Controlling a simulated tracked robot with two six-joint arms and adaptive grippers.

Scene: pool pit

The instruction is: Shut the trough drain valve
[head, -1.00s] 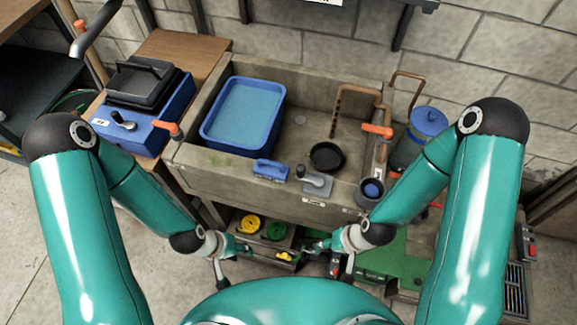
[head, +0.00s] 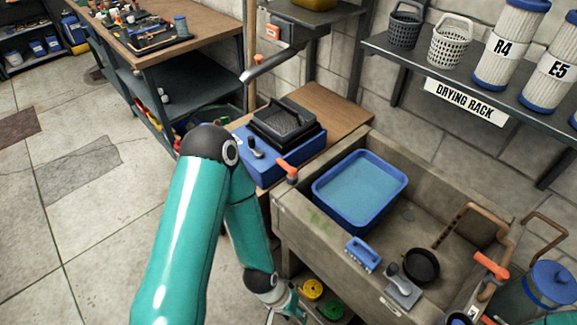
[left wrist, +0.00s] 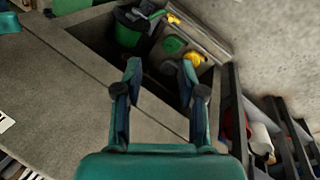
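The concrete trough (head: 340,235) stands at the lower right of the head view. I cannot tell which part is the drain valve. Below the trough's front are a yellow round piece (head: 312,288) and a green round piece (head: 331,309). My left gripper (head: 294,308) is low in front of the trough, near these pieces. In the left wrist view its fingers (left wrist: 159,78) are apart with nothing between them. My right gripper is out of view.
A wooden bench with a blue machine (head: 268,158) adjoins the left. The floor at left is clear.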

